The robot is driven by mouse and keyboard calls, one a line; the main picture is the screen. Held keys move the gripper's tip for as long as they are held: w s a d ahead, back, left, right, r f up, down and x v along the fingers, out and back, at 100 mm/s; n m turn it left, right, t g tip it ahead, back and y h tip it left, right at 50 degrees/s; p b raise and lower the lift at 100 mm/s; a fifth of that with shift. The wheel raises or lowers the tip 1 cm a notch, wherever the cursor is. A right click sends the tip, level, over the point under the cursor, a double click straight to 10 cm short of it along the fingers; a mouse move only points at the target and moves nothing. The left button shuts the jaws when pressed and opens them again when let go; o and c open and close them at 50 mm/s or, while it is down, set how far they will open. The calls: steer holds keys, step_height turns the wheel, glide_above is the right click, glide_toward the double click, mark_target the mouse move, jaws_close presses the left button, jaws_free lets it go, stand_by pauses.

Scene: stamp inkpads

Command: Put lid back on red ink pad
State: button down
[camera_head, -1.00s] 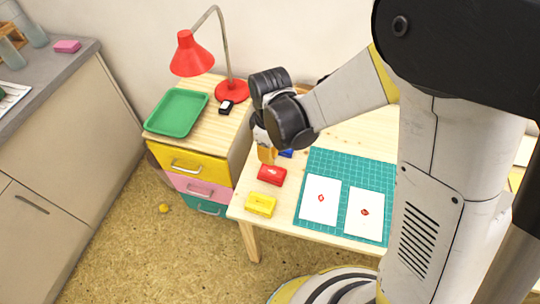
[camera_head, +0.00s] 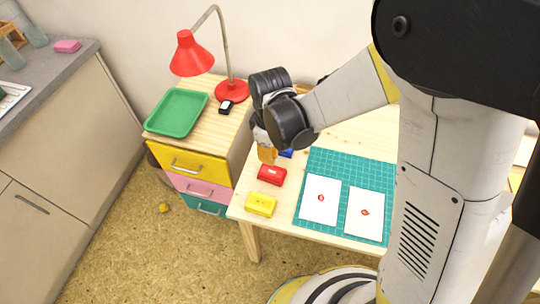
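A red ink pad (camera_head: 272,175) lies on the wooden table, near its left edge. A yellow ink pad (camera_head: 261,205) lies in front of it, near the table's front left corner. Part of a blue pad (camera_head: 286,153) shows behind the red one, mostly hidden by my arm. My gripper (camera_head: 266,154) is just behind the red pad and points down toward the table. An orange-yellow part shows at its lower end; I cannot tell whether this is a finger or a held thing. The small size hides whether the red pad's lid is on it.
A green cutting mat (camera_head: 335,232) with two white cards (camera_head: 320,200) (camera_head: 365,212), each bearing a red mark, lies right of the pads. A drawer unit at left carries a green tray (camera_head: 178,112), a red lamp (camera_head: 193,55) and a small black-and-white item (camera_head: 226,106).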

mark_target(270, 171)
steer(key=shift+f, duration=0.15)
steer(key=shift+f+b, duration=2.55)
steer(key=shift+f, duration=0.45)
steer(key=shift+r, duration=0.1)
steer(key=shift+r+p, duration=2.55)
steer(key=shift+r, duration=0.9)
steer(key=s+d+r+m+t, duration=0.3)
steer(key=d+r+m, duration=0.3)
steer(key=d+r, duration=0.3)
steer(key=s+d+r+m+t, duration=0.4)
steer(key=d+r+m, duration=0.3)
steer(key=d+r, duration=0.2)
steer(key=shift+s+d+m, duration=0.3)
steer(key=shift+s, duration=0.5)
